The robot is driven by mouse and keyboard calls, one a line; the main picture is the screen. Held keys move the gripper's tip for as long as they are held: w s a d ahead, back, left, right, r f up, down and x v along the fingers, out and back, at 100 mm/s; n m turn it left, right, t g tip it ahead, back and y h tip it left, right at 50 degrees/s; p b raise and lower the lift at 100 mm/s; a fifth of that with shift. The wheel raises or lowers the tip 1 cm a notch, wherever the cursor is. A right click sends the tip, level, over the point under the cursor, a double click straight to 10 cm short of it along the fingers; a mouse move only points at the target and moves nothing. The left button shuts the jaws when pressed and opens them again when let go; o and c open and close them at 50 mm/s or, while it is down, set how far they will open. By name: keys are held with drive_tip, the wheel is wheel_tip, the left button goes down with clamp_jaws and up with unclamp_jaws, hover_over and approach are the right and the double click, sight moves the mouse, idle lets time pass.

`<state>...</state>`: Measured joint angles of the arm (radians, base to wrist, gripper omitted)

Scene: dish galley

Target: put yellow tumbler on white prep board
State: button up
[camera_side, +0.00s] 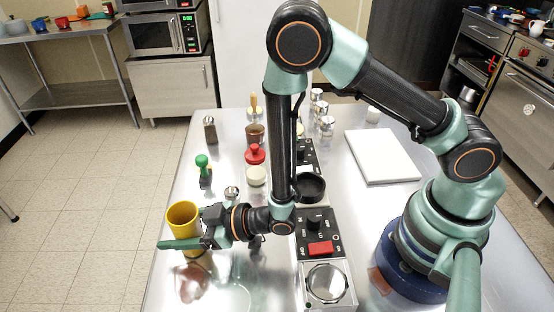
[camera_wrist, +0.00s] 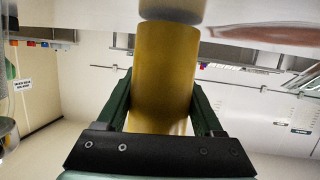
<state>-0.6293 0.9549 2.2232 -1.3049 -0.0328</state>
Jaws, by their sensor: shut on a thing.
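The yellow tumbler (camera_side: 183,216) is near the left edge of the steel table in the side view, upright with its open rim up. My gripper (camera_side: 190,240) is shut on it, with a green finger across its near side. In the wrist view the tumbler (camera_wrist: 165,75) fills the space between the two green fingers (camera_wrist: 163,108). I cannot tell whether its base touches the table. The white prep board (camera_side: 382,156) lies flat and bare at the table's far right, well away from my gripper.
A control panel with a red switch (camera_side: 320,248) and a black bowl (camera_side: 311,187) lie between the tumbler and the board. A green-topped item (camera_side: 203,170), a red-topped jar (camera_side: 255,154), a brown cup (camera_side: 255,134) and several shakers (camera_side: 326,124) stand behind.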

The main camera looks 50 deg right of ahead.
wheel_tip(320, 180, up, 19)
drive_tip(key=w+d+r+m+t+h, duration=0.1)
drive_tip(key=w+d+r+m+h, duration=0.15)
drive_tip(key=d, duration=0.65)
drive_tip(key=w+d+r+m+t+h, duration=0.1)
drive_tip(key=w+d+r+m+h, duration=0.2)
drive_tip(key=d, duration=0.7)
drive_tip(key=w+d+r+m+t+h, duration=0.1)
drive_tip(key=d+r+m+h, duration=0.2)
drive_tip(key=d, duration=0.6)
drive_tip(key=s+a+f+n+g+y, duration=0.1)
drive_tip(key=s+a+f+n+y, duration=0.1)
drive_tip(key=a, duration=0.7)
drive_tip(key=s+a+f+n+g+y, duration=0.1)
drive_tip(key=s+a+f+n+y, duration=0.1)
drive_tip(key=a, duration=0.7)
drive_tip(key=s+a+f+n+g+y, duration=0.1)
drive_tip(key=a+f+n+y, duration=0.3)
drive_tip(key=a, duration=0.6)
drive_tip(key=shift+s, duration=0.8)
drive_tip(key=shift+n+y, duration=0.25)
wheel_tip(320, 180, down, 20)
drive_tip(key=shift+r, duration=0.25)
drive_tip(key=shift+f, duration=0.25)
